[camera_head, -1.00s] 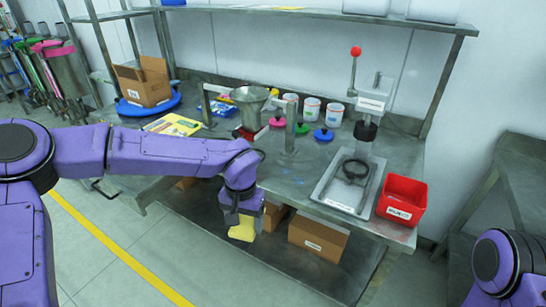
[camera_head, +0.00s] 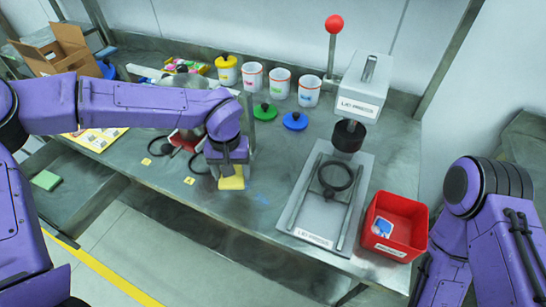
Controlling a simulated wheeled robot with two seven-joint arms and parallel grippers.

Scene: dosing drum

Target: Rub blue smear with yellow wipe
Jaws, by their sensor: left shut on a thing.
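My left gripper (camera_head: 230,169) points down over the steel bench and is shut on the yellow wipe (camera_head: 232,184), which shows below the fingers. The wipe is at or just above the bench top near its front part; contact cannot be told. A faint blue smear (camera_head: 262,198) shows on the steel just right of the wipe. Any part of it under the wipe is hidden. My right arm is at the right edge, and its gripper is out of view.
A lid press (camera_head: 362,85) on a tray (camera_head: 290,216) stands right of the smear, with a red bin (camera_head: 398,215) beyond. Several white cups (camera_head: 280,82), a green lid (camera_head: 265,111) and a blue lid (camera_head: 295,121) lie behind. A steel funnel (camera_head: 187,90) is partly hidden by my arm.

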